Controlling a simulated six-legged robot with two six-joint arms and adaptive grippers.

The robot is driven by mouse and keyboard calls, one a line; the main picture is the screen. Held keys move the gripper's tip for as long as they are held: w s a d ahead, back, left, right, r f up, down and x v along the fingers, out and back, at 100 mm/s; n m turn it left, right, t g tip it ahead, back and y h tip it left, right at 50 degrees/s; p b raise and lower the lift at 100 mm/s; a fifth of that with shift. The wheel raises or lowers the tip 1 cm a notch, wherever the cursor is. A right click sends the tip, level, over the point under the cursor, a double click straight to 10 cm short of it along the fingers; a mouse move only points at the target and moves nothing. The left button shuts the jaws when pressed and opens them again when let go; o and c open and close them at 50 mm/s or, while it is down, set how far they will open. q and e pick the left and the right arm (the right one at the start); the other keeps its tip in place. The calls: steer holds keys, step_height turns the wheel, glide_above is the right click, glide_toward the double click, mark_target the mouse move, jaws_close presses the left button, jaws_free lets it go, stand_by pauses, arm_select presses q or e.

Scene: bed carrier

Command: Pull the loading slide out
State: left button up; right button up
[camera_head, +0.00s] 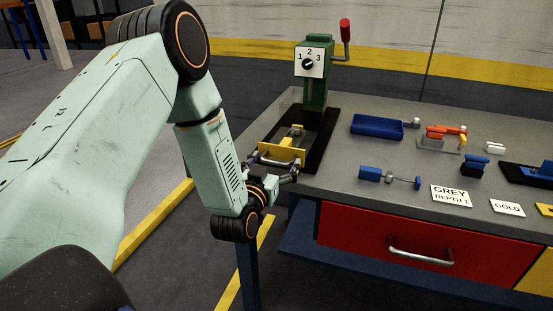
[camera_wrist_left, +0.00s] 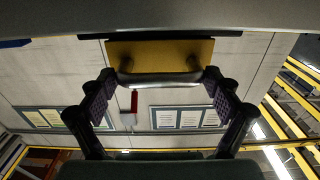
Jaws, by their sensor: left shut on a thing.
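The loading slide's yellow front plate (camera_head: 282,153) stands at the near left edge of the bench, at the black base of a green press (camera_head: 316,94). A grey bar handle is fixed on the plate's front. My left gripper (camera_head: 276,172) is at this handle. In the left wrist view, the yellow plate (camera_wrist_left: 160,52) is ahead and the handle (camera_wrist_left: 158,79) runs across between my two fingers (camera_wrist_left: 158,84), which are shut on its ends. My right gripper is not in view.
On the grey bench (camera_head: 345,170) are a blue tray (camera_head: 377,127), an orange-handled clamp (camera_head: 444,136), blue parts (camera_head: 370,173) and label cards (camera_head: 451,195). A red drawer (camera_head: 360,232) is below. A red-knobbed lever (camera_head: 345,32) sticks out from the press. Floor is open left of the bench.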

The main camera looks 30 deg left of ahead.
arm_select(q)
steer(key=shift+s+f, duration=0.2)
steer(key=shift+f, duration=0.15)
steer(key=o, duration=1.3)
steer(key=shift+o, duration=0.6)
steer(key=shift+r, duration=0.2)
steer(key=shift+w, duration=0.1)
steer(key=shift+s+d, duration=0.1)
steer(key=shift+s, duration=0.15)
steer(key=v, duration=1.1)
steer(key=shift+s, duration=0.35)
